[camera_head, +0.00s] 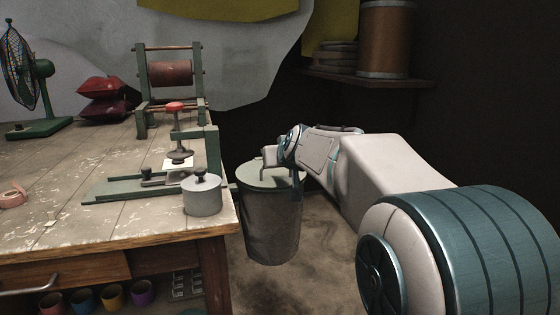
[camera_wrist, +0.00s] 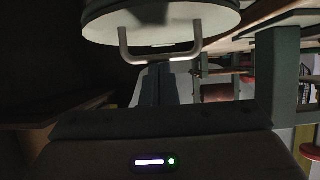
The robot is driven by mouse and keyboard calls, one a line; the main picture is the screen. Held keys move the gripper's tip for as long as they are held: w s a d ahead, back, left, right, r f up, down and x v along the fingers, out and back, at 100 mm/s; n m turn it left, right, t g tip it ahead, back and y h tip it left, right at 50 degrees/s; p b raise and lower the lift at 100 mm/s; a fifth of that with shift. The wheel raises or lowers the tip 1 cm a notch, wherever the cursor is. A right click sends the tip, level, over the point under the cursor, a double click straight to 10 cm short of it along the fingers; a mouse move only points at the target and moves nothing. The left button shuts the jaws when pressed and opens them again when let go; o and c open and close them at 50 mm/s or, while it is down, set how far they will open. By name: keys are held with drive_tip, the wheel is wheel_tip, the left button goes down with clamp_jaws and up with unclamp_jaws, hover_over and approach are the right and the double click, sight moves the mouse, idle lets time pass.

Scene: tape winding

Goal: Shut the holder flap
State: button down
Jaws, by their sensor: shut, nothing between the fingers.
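A green metal fixture (camera_head: 125,188) lies on the table, with a flat base, a small dark clamp (camera_head: 165,176) and an upright post (camera_head: 213,152) at its right end. I cannot tell for sure which part is the holder flap, or how far open it is. A green upright also shows at the right of the wrist view (camera_wrist: 285,70). My gripper (camera_head: 297,200) is off the table's right edge, beside the lidded bin (camera_head: 272,222). In the wrist view my gripper (camera_wrist: 158,78) is shut and empty, with the bin's lid (camera_wrist: 160,24) and its handle (camera_wrist: 160,55) beyond.
A grey lidded pot (camera_head: 202,198) stands at the table's front right corner. A red-knobbed stand (camera_head: 175,108), a winding frame with a roll (camera_head: 169,74), red cushions (camera_head: 104,98), a green fan (camera_head: 30,85) and pink tape (camera_head: 12,197) are on the table. A shelf (camera_head: 372,80) is behind.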

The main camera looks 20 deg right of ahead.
drive_tip(key=shift+s+d+f+g, duration=0.1)
drive_tip(key=shift+f+g, duration=0.05)
drive_tip(key=shift+f, duration=0.4)
drive_tip(key=shift+s+d+f+g, duration=0.1)
drive_tip(key=shift+f+g, duration=0.05)
drive_tip(key=shift+f, duration=0.4)
drive_tip(key=r+p, duration=0.1)
drive_tip(key=r, duration=0.1)
drive_tip(key=r+p, duration=0.1)
drive_tip(key=w+r+p, duration=0.1)
drive_tip(key=r, duration=0.1)
drive_tip(key=shift+d+r+p, duration=0.2)
drive_tip(key=shift+r+p, duration=0.15)
drive_tip(key=shift+p, duration=0.05)
drive_tip(key=shift+s+a, duration=0.15)
drive_tip(key=shift+s, duration=0.25)
drive_tip(key=s, duration=0.9)
drive_tip(key=s+a+r+g+p, duration=0.2)
drive_tip(key=s+r+g+p, duration=0.2)
drive_tip(key=s+r+p, duration=0.3)
drive_tip(key=s+a+r+g+p, duration=0.2)
drive_tip(key=s+r+g+p, duration=0.3)
drive_tip(key=s+p, duration=1.3)
drive_tip(key=shift+r+p, duration=1.2)
drive_tip(key=shift+p, duration=3.8)
drive_tip(key=shift+w, duration=0.1)
